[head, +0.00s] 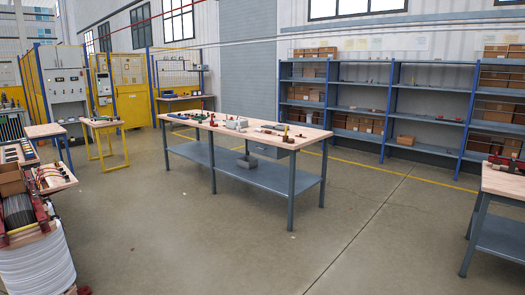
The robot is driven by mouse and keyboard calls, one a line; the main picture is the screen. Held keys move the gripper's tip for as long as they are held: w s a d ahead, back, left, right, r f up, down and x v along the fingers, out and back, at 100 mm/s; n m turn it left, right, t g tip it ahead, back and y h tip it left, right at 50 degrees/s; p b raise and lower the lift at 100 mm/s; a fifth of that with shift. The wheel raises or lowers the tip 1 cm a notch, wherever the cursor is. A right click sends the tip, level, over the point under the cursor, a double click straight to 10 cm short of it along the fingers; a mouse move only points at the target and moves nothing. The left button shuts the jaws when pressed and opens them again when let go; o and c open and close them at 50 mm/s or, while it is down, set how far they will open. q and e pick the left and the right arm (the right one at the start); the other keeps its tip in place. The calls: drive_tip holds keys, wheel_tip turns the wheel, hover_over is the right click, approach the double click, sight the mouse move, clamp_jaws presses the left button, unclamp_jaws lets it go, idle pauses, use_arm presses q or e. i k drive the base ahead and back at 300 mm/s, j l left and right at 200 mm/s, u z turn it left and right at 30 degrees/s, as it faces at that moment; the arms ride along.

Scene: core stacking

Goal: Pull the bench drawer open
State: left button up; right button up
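A workbench with a light wooden top (185,119) and grey legs stands in the middle of the head view, some distance away. Neither of my grippers is in view.
Clear concrete floor (200,235) lies in front. Another bench (503,182) stands at right; a white coil (40,266) is at lower left.

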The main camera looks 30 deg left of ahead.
sight(271, 151)
drive_tip(key=i+j+u, duration=0.3)
drive_tip(key=i, duration=0.15)
drive_tip(key=i+j+u, duration=0.15)
drive_tip(key=i+u, duration=0.15)
drive_tip(key=i, duration=0.2)
drive_tip(key=i+u, duration=0.35)
drive_tip(key=i, duration=2.15)
